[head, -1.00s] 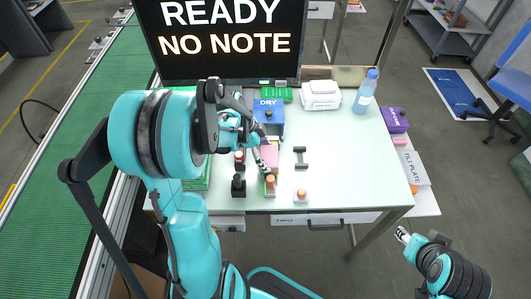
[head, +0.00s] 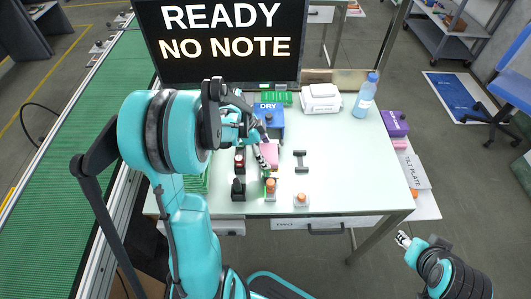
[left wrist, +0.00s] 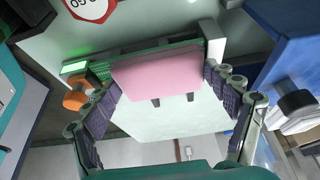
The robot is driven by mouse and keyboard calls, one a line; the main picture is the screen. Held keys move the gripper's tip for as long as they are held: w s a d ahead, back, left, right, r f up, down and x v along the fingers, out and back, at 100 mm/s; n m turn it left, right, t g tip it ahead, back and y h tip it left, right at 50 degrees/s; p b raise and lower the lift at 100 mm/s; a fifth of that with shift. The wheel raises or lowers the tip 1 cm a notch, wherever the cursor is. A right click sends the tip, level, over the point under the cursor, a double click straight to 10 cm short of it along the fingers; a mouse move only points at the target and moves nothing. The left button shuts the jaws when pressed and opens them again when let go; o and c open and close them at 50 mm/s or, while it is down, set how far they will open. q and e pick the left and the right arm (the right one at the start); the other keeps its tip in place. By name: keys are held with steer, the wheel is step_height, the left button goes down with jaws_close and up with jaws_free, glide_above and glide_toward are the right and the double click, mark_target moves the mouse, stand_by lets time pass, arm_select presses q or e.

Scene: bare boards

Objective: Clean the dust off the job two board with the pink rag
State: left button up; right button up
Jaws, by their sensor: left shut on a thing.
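The pink rag (head: 270,151) is between the fingers of my left gripper (head: 264,157) over the middle of the table. In the left wrist view, the rag (left wrist: 158,72) spans the space between the two dark ridged fingers of the left gripper (left wrist: 162,82), which is shut on it. A green board (left wrist: 137,55) lies right behind the rag, partly covered by it. Whether they touch, and which job the board belongs to, I cannot tell. No dust can be made out. My right gripper (head: 403,239) is low at right, away from the table, too small to read.
A blue DRY box (head: 269,117) stands just behind the rag. A white box (head: 320,98) and a bottle (head: 365,95) stand at the back. A dark dumbbell-shaped piece (head: 301,161) and orange-topped blocks (head: 301,199) are nearby. The table's right side (head: 365,165) is clear.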

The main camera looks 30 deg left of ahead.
arm_select(q)
steer(key=shift+s, duration=0.15)
steer(key=shift+s+d, duration=0.7)
steer(key=shift+s, duration=0.3)
steer(key=shift+w+a, duration=0.1)
steer(key=shift+w+a, duration=0.3)
steer(key=shift+w, duration=0.2)
steer(key=shift+w+a, duration=0.3)
steer(key=shift+w, duration=0.2)
steer(key=shift+s+d, duration=0.35)
steer(key=shift+s, duration=0.2)
steer(key=shift+s+d, duration=0.3)
steer(key=shift+s, duration=0.25)
